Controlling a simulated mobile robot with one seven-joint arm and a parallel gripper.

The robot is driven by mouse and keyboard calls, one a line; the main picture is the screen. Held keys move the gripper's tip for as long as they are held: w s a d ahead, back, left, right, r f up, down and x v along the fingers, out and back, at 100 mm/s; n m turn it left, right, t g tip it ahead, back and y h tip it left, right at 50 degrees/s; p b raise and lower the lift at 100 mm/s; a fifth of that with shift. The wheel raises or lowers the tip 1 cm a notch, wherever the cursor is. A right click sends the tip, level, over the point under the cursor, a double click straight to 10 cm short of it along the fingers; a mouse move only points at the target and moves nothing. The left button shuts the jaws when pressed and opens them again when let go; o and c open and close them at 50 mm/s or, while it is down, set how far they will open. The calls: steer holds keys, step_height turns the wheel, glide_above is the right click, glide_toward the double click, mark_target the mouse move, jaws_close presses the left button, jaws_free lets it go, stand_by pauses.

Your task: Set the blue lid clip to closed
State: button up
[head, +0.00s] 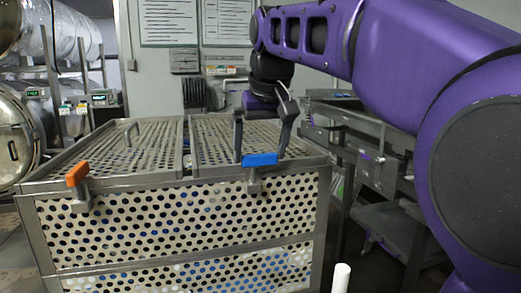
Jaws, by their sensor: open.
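The blue lid clip (260,160) sits at the front top edge of a perforated metal crate (180,182), toward its right. Its blue handle lies roughly level, on a grey bracket against the crate's front. My gripper (261,153) points down from my purple arm, with its two grey fingers spread apart. In the picture one finger is left of the blue handle and the other right of it. I cannot tell whether the fingers touch the handle or how far behind it they are. Nothing shows held between them.
An orange clip (77,174) is on the same front edge at the left, its handle tilted. The crate lid has two perforated panels, the left with a raised handle (130,132). A metal cart (370,150) stands at right. Steel cylinders (15,135) are at far left.

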steer(key=shift+f, duration=0.1)
steer(key=c, duration=1)
steer(key=shift+n, duration=0.4)
steer(key=n, duration=0.1)
steer(key=n+y, duration=0.1)
steer(key=n, duration=0.1)
steer(key=shift+w+n+g+y, duration=0.3)
steer(key=shift+w, duration=0.05)
steer(key=shift+w+a+n+g+y, duration=0.25)
steer(key=shift+n+g, duration=0.55)
steer(key=shift+n, duration=1.45)
steer(key=shift+w+a+n+g+y, duration=0.2)
steer(key=shift+n+g, duration=0.6)
steer(key=shift+n, duration=1.5)
steer(key=shift+w+a+n+g+y, duration=0.1)
steer(key=shift+a+n+g+y, duration=0.45)
steer(key=shift+n, duration=1.7)
steer(key=shift+d+g+h, duration=0.25)
steer(key=shift+h, duration=0.05)
